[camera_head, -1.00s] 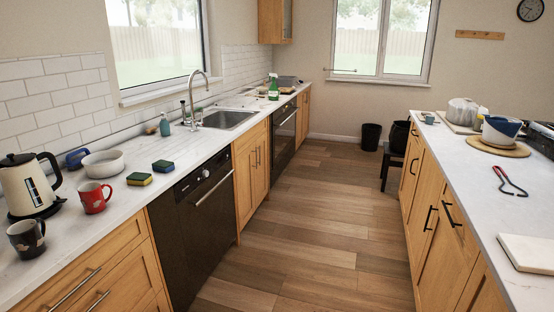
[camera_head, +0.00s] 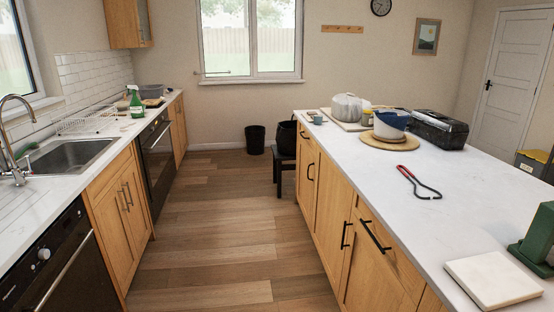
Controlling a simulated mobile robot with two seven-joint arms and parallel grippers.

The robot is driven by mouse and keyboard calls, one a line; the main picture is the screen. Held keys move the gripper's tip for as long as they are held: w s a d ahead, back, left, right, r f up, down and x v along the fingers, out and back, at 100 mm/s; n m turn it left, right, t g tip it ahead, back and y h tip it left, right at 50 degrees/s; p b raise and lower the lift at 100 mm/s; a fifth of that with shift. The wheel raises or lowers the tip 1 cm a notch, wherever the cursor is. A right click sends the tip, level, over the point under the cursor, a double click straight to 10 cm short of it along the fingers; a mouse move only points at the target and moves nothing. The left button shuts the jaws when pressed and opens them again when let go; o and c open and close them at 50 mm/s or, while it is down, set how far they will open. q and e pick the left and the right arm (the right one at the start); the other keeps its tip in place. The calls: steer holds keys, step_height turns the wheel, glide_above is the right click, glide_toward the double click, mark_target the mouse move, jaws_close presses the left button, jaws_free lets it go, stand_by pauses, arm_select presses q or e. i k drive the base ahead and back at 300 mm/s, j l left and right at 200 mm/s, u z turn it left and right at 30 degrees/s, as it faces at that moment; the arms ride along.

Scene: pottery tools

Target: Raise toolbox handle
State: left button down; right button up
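A black toolbox (camera_head: 438,130) sits on the right counter, toward its far side, behind and to the right of a blue and white bowl. It looks closed. Its handle is too small and dark to make out, so I cannot tell whether it is up or down. Neither of my grippers is in view.
The right counter (camera_head: 375,182) holds a blue and white bowl (camera_head: 390,123) on a round board, a red-handled wire tool (camera_head: 418,183), a white slab (camera_head: 493,280) and a green object (camera_head: 538,243). A dark stool (camera_head: 284,160) stands by its far end. The wooden floor (camera_head: 215,220) is clear.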

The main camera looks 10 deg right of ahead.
mark_target(447, 140)
steer(key=i+z, duration=0.1)
steer(key=i, duration=4.8)
steer(key=i+z, duration=0.1)
steer(key=i, duration=0.7)
steer(key=i+j+z, duration=0.1)
steer(key=i, duration=0.7)
steer(key=i+l+u, duration=0.1)
steer(key=i+u, duration=0.3)
steer(key=i+l+u, duration=0.25)
steer(key=i+u, duration=0.2)
steer(key=u, duration=5.3)
